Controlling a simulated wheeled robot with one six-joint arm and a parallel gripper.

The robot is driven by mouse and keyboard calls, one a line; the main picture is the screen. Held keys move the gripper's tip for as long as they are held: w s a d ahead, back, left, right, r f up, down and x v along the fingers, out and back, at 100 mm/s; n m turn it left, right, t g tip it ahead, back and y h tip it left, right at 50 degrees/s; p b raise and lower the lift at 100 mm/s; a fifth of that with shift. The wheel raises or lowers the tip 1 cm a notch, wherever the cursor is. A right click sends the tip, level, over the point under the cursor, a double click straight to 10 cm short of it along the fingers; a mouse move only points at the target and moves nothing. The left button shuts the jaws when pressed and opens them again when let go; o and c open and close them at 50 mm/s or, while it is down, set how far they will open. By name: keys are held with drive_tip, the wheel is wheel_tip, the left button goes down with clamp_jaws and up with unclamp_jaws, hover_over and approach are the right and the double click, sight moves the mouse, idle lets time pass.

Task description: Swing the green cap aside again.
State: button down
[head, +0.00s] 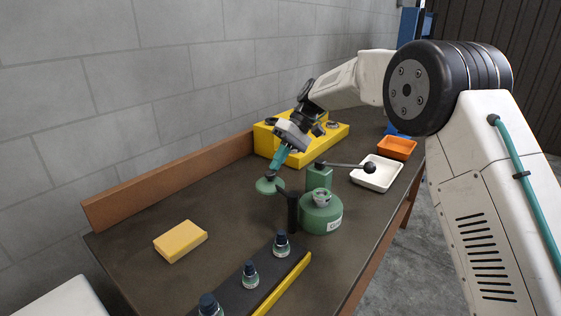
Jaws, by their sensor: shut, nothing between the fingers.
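The green cap (267,187) is a round disc with a small knob on top. It sits out to the left of the round green housing (320,217), at the end of a short dark arm that reaches a dark upright post (293,211). The housing's top is uncovered and a pale metal ring-like part shows there. My gripper (274,171) points down with its teal fingers shut and empty. The fingertips are right at or just above the cap's knob; I cannot tell whether they touch it.
A green block (319,177) with a black-knobbed lever (345,165) stands behind the housing. A yellow stand (264,141), white tray (377,173) and orange bin (397,147) are farther back. A yellow block (180,241) lies left. Small bottles (250,274) line the front. The table's left middle is clear.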

drive_tip(key=shift+a, duration=0.1)
idle(0.3)
drive_tip(key=v, duration=0.7)
drive_tip(key=shift+d+r, duration=0.3)
drive_tip(key=shift+w, duration=0.25)
